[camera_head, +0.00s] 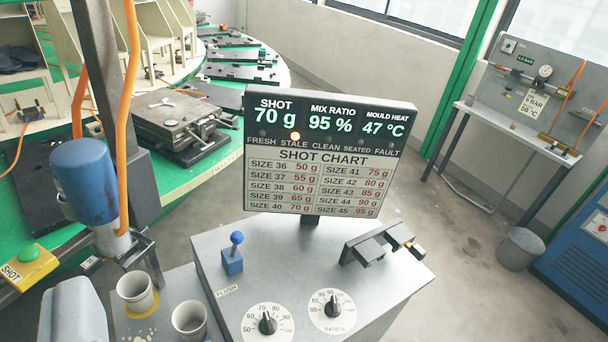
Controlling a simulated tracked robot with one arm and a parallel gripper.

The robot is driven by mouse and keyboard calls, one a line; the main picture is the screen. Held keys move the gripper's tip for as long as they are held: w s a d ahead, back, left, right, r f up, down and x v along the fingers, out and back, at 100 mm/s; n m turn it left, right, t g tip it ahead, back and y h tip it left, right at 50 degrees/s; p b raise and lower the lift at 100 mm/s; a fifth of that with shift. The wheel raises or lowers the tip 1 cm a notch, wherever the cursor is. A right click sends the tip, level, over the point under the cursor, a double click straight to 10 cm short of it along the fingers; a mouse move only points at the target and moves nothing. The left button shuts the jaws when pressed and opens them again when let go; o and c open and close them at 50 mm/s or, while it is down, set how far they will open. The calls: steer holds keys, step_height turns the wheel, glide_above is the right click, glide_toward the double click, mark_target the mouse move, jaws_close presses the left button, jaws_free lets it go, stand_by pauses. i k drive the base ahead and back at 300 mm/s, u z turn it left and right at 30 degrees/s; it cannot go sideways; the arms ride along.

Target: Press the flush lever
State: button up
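The flush lever (236,240) is a small stick with a blue ball knob. It stands about upright on a blue block (232,263) at the left of the grey console top (290,265). The word FLUSH is printed in front of it. Nothing touches the lever. I cannot make out my gripper in this view, so its place and opening are hidden from me.
Behind the lever stands a display board (320,160) with an orange lamp lit above STALE. Two dials (267,323) (333,309) and a dark two-pronged bracket (380,243) share the console. A blue mixing head (85,185) and two cups (136,290) (190,318) are left.

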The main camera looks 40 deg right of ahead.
mark_target(237, 237)
steer(key=u, duration=1.55)
steer(key=k, duration=0.85)
steer(key=z, duration=1.15)
steer(key=i, duration=1)
